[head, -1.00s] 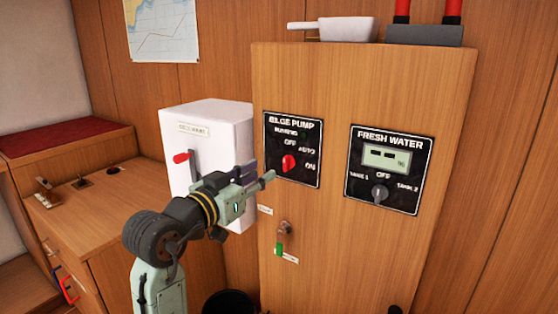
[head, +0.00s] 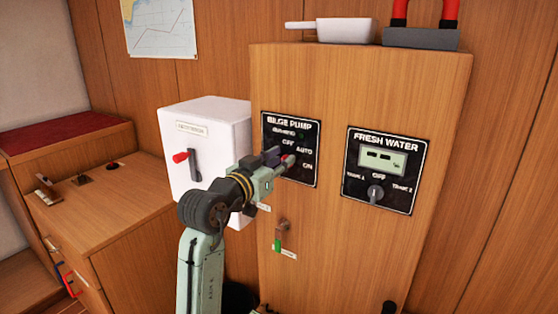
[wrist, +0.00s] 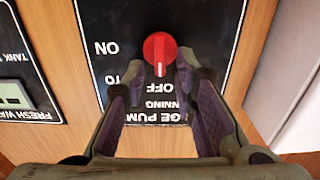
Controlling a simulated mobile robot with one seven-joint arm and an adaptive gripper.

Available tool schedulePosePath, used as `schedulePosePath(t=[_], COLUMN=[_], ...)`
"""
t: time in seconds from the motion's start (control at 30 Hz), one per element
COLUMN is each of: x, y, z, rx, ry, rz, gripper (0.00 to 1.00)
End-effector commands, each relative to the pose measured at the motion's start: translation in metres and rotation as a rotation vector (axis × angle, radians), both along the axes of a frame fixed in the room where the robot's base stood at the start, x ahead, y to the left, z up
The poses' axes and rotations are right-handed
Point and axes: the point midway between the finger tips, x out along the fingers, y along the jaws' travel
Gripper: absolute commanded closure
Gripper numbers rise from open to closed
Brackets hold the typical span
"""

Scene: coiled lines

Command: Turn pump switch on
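The bilge pump panel (head: 309,178) is a black plate on the wooden cabinet, with the labels OFF, AUTO and ON. Its red knob (wrist: 160,47) is in the wrist view, which shows the panel upside down. A small pale mark on the knob faces the OFF label. My gripper (wrist: 160,66) is open, with its fingertips at either side of the knob's near part; I cannot tell whether they touch it.
A fresh water panel (head: 409,196) with a grey knob is to the right. A white box (head: 215,120) with a red-tipped lever stands left, close to my arm. A small green-tagged key switch (head: 279,244) is below the bilge pump panel.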

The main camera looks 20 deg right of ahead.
Motion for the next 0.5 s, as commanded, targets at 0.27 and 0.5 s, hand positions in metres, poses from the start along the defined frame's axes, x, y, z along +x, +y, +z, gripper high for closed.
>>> schedulePosePath(t=[0.27, 0.5], x=[-0.0001, -0.0002], y=[0.0003, 0.0004], z=[0.0002, 0.0002], rx=[0.0, 0.0], ry=[0.0, 0.0], rz=[0.0, 0.0], gripper=[0.95, 1.0])
